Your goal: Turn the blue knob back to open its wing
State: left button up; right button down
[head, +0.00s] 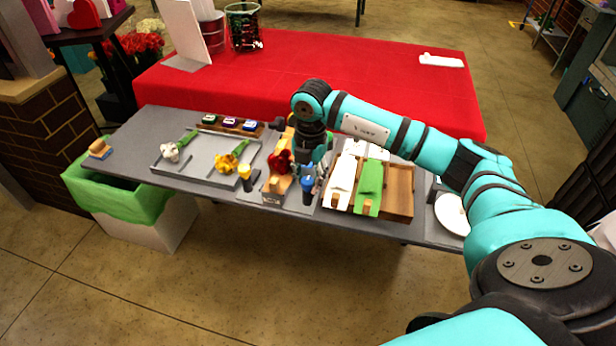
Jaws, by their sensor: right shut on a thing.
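The blue knob (308,183) sits on a dark post at the right side of a small wooden fixture (279,185) on the grey table. My right gripper (307,173) points down at the blue knob from above and is shut on it; its fingers are small and partly hidden by my wrist. A red flower bunch (278,162) lies in the fixture. A yellow knob (243,171) stands on the fixture's left side. The wing by the blue knob is mostly hidden, so I cannot tell its angle. My left gripper is out of view.
A grey tray (207,177) with white and yellow flowers lies left. A wooden box (400,192) with white and green wraps stands right, close to the gripper. A white plate (452,212) is further right. A red-covered table (390,80) stands behind.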

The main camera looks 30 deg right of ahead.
aim_at(310, 181)
jog(key=shift+r+m, duration=0.1)
jog(key=shift+m, duration=0.2)
jog(key=c, duration=1)
grip_release()
jog(key=r, duration=1.2)
jog(key=shift+s+d, duration=0.15)
jog(key=shift+s, duration=0.05)
